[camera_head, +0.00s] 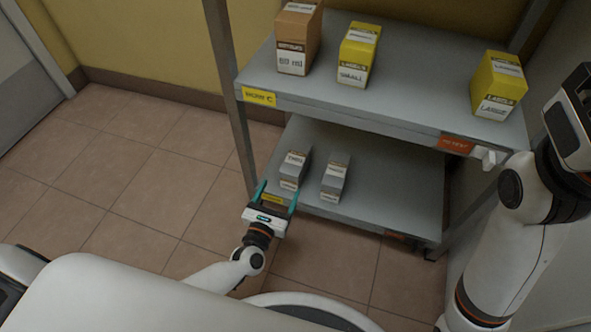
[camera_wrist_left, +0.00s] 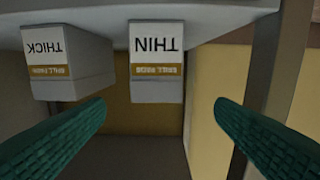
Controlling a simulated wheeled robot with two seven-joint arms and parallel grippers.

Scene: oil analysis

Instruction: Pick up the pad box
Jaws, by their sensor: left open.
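Two small grey pad boxes stand side by side on the lower shelf. The left one (camera_head: 294,168) reads THIN in the left wrist view (camera_wrist_left: 157,62), where the picture is upside down. The right one (camera_head: 335,177) reads THICK there (camera_wrist_left: 68,62). Both carry a brown-yellow band that seems to read spill pads. My left gripper (camera_head: 278,188) is open and empty at the front left edge of the lower shelf, just in front of the THIN box. In the wrist view its teal fingers point towards that box, which lies beyond and between their tips. My right gripper does not show.
The upper shelf (camera_head: 400,95) overhangs the lower shelf (camera_head: 388,190). It holds a brown box (camera_head: 298,40), a small yellow label box (camera_head: 357,56) and a large yellow label box (camera_head: 497,86). A shelf post (camera_head: 230,110) stands left of my left gripper. Tiled floor lies clear to the left.

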